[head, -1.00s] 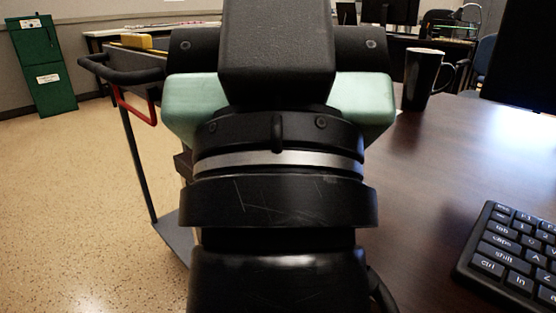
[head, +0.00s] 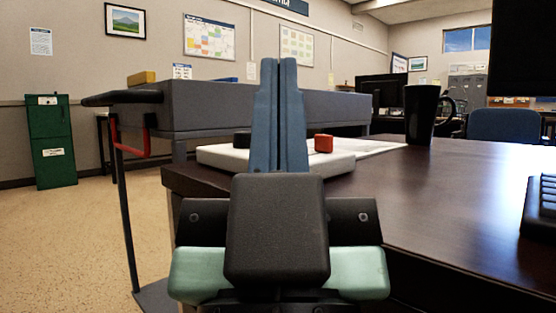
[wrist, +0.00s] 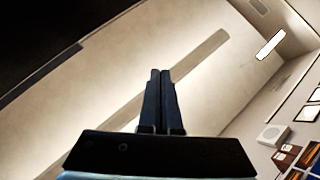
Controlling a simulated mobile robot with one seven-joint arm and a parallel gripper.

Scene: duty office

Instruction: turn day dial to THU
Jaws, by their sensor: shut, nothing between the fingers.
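My gripper (head: 279,64) stands upright in the middle of the head view, its two blue-grey fingers shut together with nothing between them. Its fingers also show in the wrist view (wrist: 160,75), against wall and ceiling. Behind the fingers, a low pale slab or device (head: 222,158) lies at the desk's far left edge. It carries a small dark round piece (head: 242,139) and a red block-like piece (head: 323,143). My fingers hide its middle. No day dial or day lettering can be made out, and I cannot tell whether the dark piece is a dial.
The dark wooden desk (head: 460,195) fills the right, with a black mug (head: 420,115) and a keyboard (head: 541,205). A grey cart (head: 215,108) with a black handle stands behind on the left. A green cabinet (head: 50,140) is farther left. Open floor lies at left.

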